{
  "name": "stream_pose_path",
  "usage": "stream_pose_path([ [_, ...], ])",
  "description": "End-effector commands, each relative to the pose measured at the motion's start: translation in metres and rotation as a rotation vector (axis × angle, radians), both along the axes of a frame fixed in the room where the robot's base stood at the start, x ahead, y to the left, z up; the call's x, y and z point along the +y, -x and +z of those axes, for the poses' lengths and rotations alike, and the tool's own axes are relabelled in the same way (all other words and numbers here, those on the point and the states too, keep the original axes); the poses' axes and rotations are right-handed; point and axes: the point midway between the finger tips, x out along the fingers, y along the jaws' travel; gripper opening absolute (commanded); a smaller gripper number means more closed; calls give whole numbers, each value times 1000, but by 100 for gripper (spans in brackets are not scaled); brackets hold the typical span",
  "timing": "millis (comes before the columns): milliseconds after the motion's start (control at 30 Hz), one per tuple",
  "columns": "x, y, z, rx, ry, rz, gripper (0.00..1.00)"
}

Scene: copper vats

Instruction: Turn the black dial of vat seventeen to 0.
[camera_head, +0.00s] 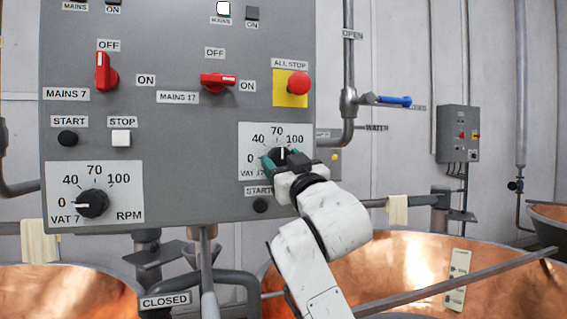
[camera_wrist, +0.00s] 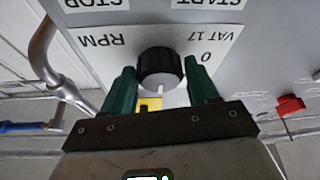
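The black dial of vat 17 (camera_head: 282,153) sits on a white scale plate (camera_head: 256,134) at the lower right of the grey panel. Its white pointer line stands upright, near the 70 mark. In the wrist view the scene is upside down, and the dial (camera_wrist: 160,66) is centred with its pointer towards my gripper. My gripper (camera_head: 283,160) has its green fingers on either side of the dial; the wrist view shows them (camera_wrist: 160,75) with thin gaps. The fingers look open, not clamped. The 0 mark is visible left of the dial.
The vat 7 dial (camera_head: 92,203) points near 0. A red all stop button (camera_head: 298,83) is above the vat 17 dial, and the red mains 17 switch (camera_head: 217,82) lies horizontal. A black start button (camera_head: 260,206) is just below my gripper. Copper vats (camera_head: 420,265) stand below.

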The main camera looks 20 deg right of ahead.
Motion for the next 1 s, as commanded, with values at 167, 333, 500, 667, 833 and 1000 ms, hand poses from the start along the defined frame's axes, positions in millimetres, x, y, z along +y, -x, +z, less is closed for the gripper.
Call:
stream_pose_path([
  [167,0,0,0,0,0,0,41],
  [333,0,0,0,0,0,0,25],
  [500,0,0,0,0,3,0,20],
  [667,0,0,1,1,30,-1,20],
  [833,-2,0,2,2,107,-1,20],
  [1000,-3,0,3,1,237,-2,20],
])
